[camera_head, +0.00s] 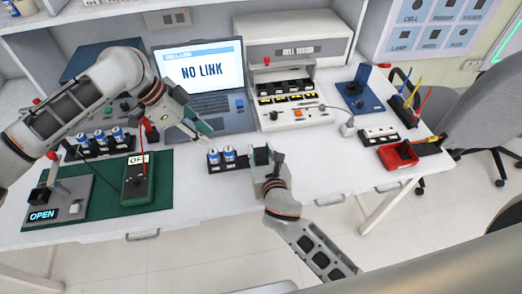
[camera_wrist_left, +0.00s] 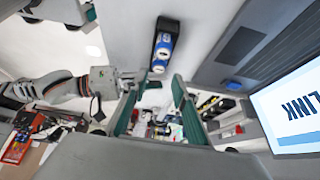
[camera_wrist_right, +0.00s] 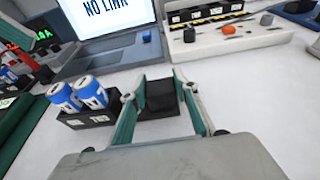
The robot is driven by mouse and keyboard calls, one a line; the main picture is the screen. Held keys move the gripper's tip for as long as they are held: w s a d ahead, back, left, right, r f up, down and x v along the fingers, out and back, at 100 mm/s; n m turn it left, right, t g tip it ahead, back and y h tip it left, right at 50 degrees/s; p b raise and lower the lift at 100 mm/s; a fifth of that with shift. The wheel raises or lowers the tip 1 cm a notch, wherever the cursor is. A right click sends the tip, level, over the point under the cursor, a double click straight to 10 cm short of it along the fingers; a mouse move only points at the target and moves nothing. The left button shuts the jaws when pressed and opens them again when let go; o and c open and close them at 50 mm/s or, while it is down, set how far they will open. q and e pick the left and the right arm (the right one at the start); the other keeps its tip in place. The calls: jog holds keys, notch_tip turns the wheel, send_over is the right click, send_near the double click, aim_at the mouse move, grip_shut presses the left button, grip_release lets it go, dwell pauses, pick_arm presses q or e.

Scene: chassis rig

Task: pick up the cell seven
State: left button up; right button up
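Two blue-and-white cells (camera_head: 228,154) stand upright in a small black rack (camera_head: 215,168) at the table's front middle. These cells also show in the right wrist view (camera_wrist_right: 92,93); the rack's labels are too small to read, so I cannot tell which is cell seven. My right gripper (camera_head: 264,155) is open just right of these cells. A dark block (camera_wrist_right: 160,98) lies between its fingers; I cannot tell whether it belongs to the rack. My left gripper (camera_head: 194,131) is open and empty, above and left of the rack.
Several similar cells (camera_head: 100,139) stand in another rack at left. A green-and-black meter (camera_head: 138,182) and a lever box (camera_head: 60,200) lie on a green mat.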

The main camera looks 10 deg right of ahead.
aim_at(228, 149)
pick_arm(q)
jog(key=shift+o, duration=0.3)
jog(key=o, duration=0.3)
jog(key=shift+s+d+n+y, duration=0.3)
jog(key=shift+s+d+n, duration=0.1)
jog(key=shift+s+n, duration=0.25)
jog(key=d+f+n+t, duration=0.1)
jog(key=f+n, duration=0.1)
jog(key=w+d+f+n+t+y, duration=0.1)
jog(key=d+f+n, duration=0.1)
jog(key=f+n, duration=0.1)
jog(key=d+f+n+t+y, duration=0.1)
jog(key=d+f+n, duration=0.1)
jog(key=f, duration=0.1)
jog(key=shift+w+f+n, duration=0.1)
jog(key=shift+w+n, duration=0.05)
jog(key=shift+n, duration=0.2)
grip_shut()
